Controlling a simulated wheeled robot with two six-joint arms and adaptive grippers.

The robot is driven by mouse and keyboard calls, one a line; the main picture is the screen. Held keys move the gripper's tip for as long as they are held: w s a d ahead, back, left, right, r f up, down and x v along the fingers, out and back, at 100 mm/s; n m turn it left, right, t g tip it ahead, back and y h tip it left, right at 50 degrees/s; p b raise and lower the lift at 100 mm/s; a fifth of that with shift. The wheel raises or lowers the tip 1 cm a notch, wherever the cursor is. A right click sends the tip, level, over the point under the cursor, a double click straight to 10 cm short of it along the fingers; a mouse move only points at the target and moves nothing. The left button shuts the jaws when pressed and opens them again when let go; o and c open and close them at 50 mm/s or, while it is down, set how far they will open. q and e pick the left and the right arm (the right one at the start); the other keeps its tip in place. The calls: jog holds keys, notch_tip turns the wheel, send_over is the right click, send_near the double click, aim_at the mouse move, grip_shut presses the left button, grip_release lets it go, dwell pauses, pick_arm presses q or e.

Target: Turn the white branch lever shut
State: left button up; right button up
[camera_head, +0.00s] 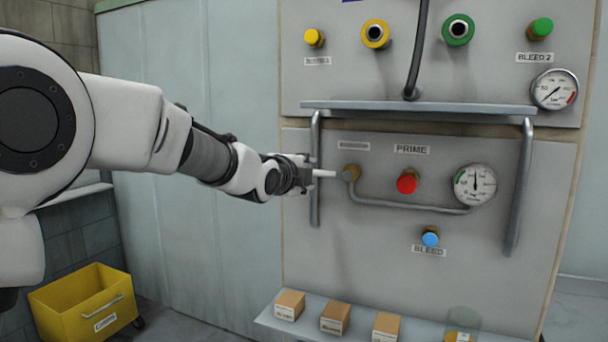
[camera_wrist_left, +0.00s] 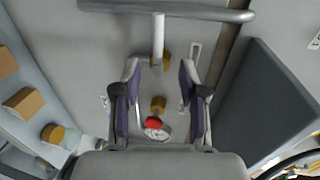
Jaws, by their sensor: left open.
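The white branch lever (camera_head: 325,173) points left from its brass valve (camera_head: 351,172) on the lower panel, roughly level. In the left wrist view the lever (camera_wrist_left: 158,35) runs up from the brass body (camera_wrist_left: 160,64) toward a grey rail. My left gripper (camera_head: 304,172) is at the lever's left end in the head view. Its two fingers are open and spread either side of the valve line in the wrist view (camera_wrist_left: 158,74), with no visible contact. The gripper partly hides the lever's outer end in the head view. My right gripper is not in view.
A grey guard rail (camera_head: 420,107) with side posts (camera_head: 315,190) frames the lower panel. A red PRIME knob (camera_head: 407,183), blue BLEED knob (camera_head: 430,237) and gauge (camera_head: 475,184) sit right of the valve. Small boxes (camera_head: 335,318) stand on a shelf below.

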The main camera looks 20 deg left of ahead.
pick_arm(q)
jog(key=shift+s, duration=0.5)
jog(key=s+f+n+g, duration=0.3)
jog(key=f+n+g, duration=0.25)
jog(key=f, duration=2.55)
jog(key=s+f+n+g, duration=0.25)
jog(key=s+f, duration=0.35)
jog(key=f, duration=0.3)
jog(key=s+f+n+g, duration=0.1)
jog(key=s+f+n, duration=0.2)
jog(key=s+f, duration=0.55)
jog(key=s+f+n+g, duration=0.3)
jog(key=s+f, duration=0.4)
jog(key=s, duration=0.6)
jog(key=s+f+n+g, duration=0.3)
jog(key=s+f+n, duration=0.2)
jog(key=s, duration=0.8)
notch_tip(320, 180, down, 3)
jog(key=shift+s+d+f+g+y, duration=0.1)
jog(key=shift+s+d+g+y, duration=0.05)
jog(key=shift+d+g+y, duration=0.2)
